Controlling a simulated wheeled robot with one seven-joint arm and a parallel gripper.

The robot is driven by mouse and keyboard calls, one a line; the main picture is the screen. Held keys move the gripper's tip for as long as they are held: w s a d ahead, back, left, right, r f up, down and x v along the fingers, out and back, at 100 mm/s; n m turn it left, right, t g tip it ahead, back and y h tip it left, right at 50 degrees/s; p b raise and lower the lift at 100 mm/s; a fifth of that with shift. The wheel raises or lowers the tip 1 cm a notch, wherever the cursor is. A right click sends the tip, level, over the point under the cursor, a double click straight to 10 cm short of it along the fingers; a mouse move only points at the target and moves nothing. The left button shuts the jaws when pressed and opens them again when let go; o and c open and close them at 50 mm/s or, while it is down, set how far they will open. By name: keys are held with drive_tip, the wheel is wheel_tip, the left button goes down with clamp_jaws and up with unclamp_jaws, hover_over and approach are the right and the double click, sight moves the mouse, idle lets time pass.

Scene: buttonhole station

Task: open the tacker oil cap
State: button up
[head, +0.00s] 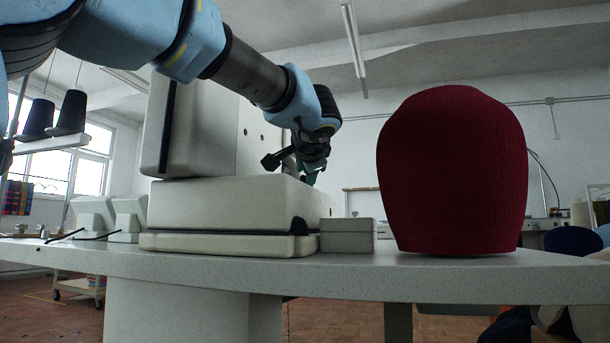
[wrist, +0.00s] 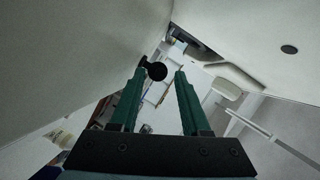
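The tacker (head: 225,206) is a cream machine on the table in the head view, with a tall upper body above a low bed. My gripper (head: 313,178) is beside its upper body, above the right part of the bed, and partly hidden by my wrist. In the wrist view my gripper (wrist: 161,73) is open, its two green fingers apart. A small round black knob (wrist: 156,71) shows at the left fingertip, apparently between the tips; I cannot tell whether they touch. It may be the oil cap. A flat dark disc (wrist: 289,49) is on the pale surface at right.
A dark red rounded form (head: 452,170) stands on the table (head: 350,270) right of the machine. A small grey box (head: 347,236) sits between them. Black thread cones (head: 70,112) stand at the left. Pale machine walls flank my gripper closely in the wrist view.

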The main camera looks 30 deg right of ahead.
drive_tip(key=p+v, duration=0.2)
drive_tip(key=v, duration=0.8)
drive_tip(key=shift+s+a+r, duration=0.1)
drive_tip(key=shift+s+a, duration=0.05)
drive_tip(key=shift+s, duration=0.2)
